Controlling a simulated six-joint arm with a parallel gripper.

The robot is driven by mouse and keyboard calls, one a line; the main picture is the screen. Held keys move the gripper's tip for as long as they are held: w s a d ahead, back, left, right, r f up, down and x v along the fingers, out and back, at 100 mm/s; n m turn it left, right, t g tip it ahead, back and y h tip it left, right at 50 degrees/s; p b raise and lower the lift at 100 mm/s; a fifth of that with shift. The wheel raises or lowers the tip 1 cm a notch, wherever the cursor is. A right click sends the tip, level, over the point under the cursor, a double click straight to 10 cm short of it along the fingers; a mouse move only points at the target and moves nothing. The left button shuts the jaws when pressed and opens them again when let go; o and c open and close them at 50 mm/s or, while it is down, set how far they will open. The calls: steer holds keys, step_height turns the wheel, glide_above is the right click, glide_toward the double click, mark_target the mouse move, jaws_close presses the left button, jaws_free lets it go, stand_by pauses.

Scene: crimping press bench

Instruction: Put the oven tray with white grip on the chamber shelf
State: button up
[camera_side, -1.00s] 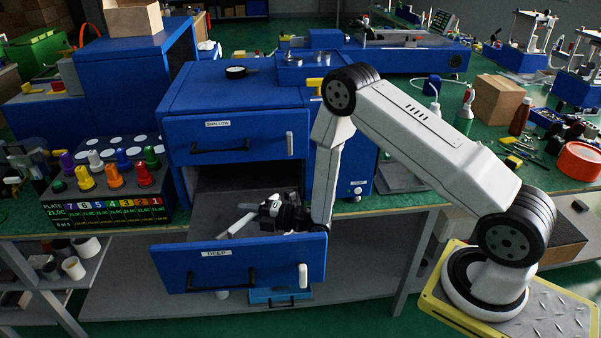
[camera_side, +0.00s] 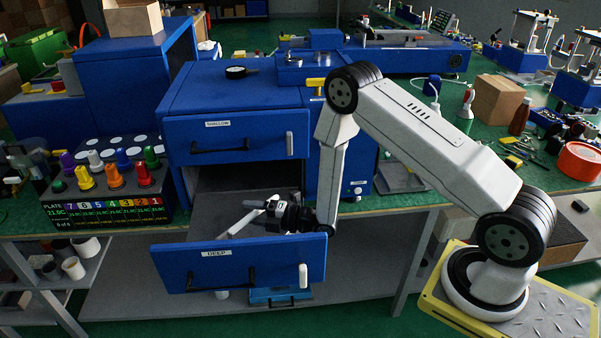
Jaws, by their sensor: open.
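My gripper (camera_side: 238,219) is open, over the pulled-out drawer marked DEEP (camera_side: 238,262), with two pale fingers spread toward the left. I cannot tell whether it touches the drawer floor. I cannot make out an oven tray with a white grip for certain; the drawer's front wall hides part of its inside. The DEEP front carries a dark bar handle and a white upright piece at its right. I cannot identify the chamber shelf for certain.
The drawer marked SHALLOW (camera_side: 237,136) is above the dark opening and overhangs the gripper area. A rack of coloured knobs (camera_side: 108,180) stands to the left. A gauge (camera_side: 236,72) lies on the blue cabinet (camera_side: 220,90). A cardboard box (camera_side: 497,101) stands at right.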

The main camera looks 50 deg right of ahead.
steer(key=v, duration=1)
steer(key=shift+s+d, duration=0.2)
steer(key=shift+s, duration=0.1)
steer(key=shift+w, duration=0.15)
steer(key=shift+w+r+m+g+h, duration=0.3)
steer(key=shift+w+m+g+h, duration=0.2)
steer(key=shift+w+m+g, duration=0.2)
steer(key=shift+w+d+r+m+g+h, duration=0.15)
steer(key=shift+w+m+g+h, duration=0.1)
steer(key=shift+m+g+h, duration=0.2)
steer(key=shift+w+r+m+g+h, duration=0.15)
steer(key=shift+w+m+g+h, duration=0.15)
steer(key=shift+m, duration=0.25)
steer(key=shift+d+r+m+g+h, duration=0.2)
steer(key=shift+m+g+h, duration=0.1)
steer(key=shift+m+h, duration=0.25)
steer(key=shift+d+r+m+g+h, duration=0.1)
steer(key=shift+r+m+g+h, duration=0.25)
steer(key=shift+m, duration=0.3)
steer(key=s+a+r+m+g+h, duration=0.1)
steer(key=s+r+m+g+h, duration=0.1)
steer(key=s+r+m+g, duration=0.2)
steer(key=s+a+r+m+g+h, duration=0.1)
steer(key=s+r+m+g, duration=0.3)
steer(key=s+m, duration=0.6)
steer(key=m+g+h, duration=0.1)
steer(key=m, duration=0.2)
steer(key=shift+s+r+m, duration=0.2)
steer(key=shift+s+m, duration=0.1)
steer(key=shift+s, duration=0.05)
